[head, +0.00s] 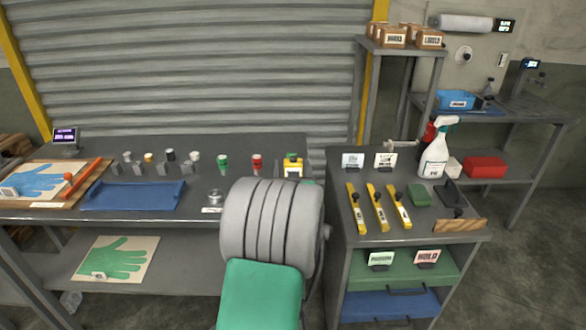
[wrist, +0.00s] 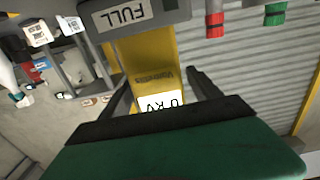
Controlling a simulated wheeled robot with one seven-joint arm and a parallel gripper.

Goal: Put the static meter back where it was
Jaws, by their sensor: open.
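The static meter (head: 293,168) is a yellow device with a pale display, at the right end of the long bench, just behind my arm. In the wrist view, the meter (wrist: 152,62) appears upside down, with a display like "0 kV". My gripper (wrist: 158,76) is open, its dark fingers on either side of the meter's body. I see a gap at the right finger; contact on the left cannot be told. In the head view my arm hides the gripper and the meter's lower part.
Green (head: 222,162) and red (head: 257,162) capped items stand left of the meter. A blue tray (head: 130,197) and several small weights lie farther left. The right cart (head: 345,228) holds yellow-handled tools (head: 378,208) and a spray bottle (head: 436,152). A gap separates bench and cart.

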